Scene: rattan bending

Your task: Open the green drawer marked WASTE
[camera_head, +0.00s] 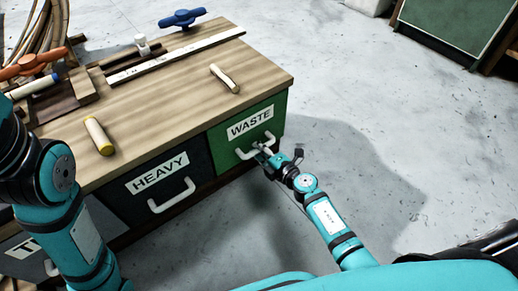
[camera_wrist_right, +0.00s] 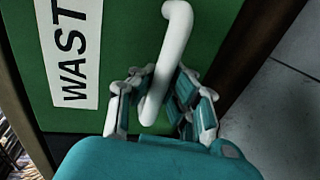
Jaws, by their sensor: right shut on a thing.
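The green drawer (camera_head: 223,152) marked WASTE is at the right end of the wooden workbench and looks closed, flush with the front. Its white handle (camera_head: 243,154) is a bent bar below the label. My right gripper (camera_head: 264,151) is at the handle's right part, shut on it. In the right wrist view the handle (camera_wrist_right: 170,62) runs between the fingers of the right gripper (camera_wrist_right: 160,105), beside the WASTE label (camera_wrist_right: 73,50). My left arm comes in at the left edge of the head view; its gripper is out of the picture.
A dark drawer marked HEAVY (camera_head: 130,190) with a white handle (camera_head: 172,196) is to the left. The bench top (camera_head: 180,110) holds a white ruler (camera_head: 178,55), short rods, a blue clamp (camera_head: 183,18) and an orange clamp (camera_head: 32,63). The concrete floor (camera_head: 400,130) at right is clear.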

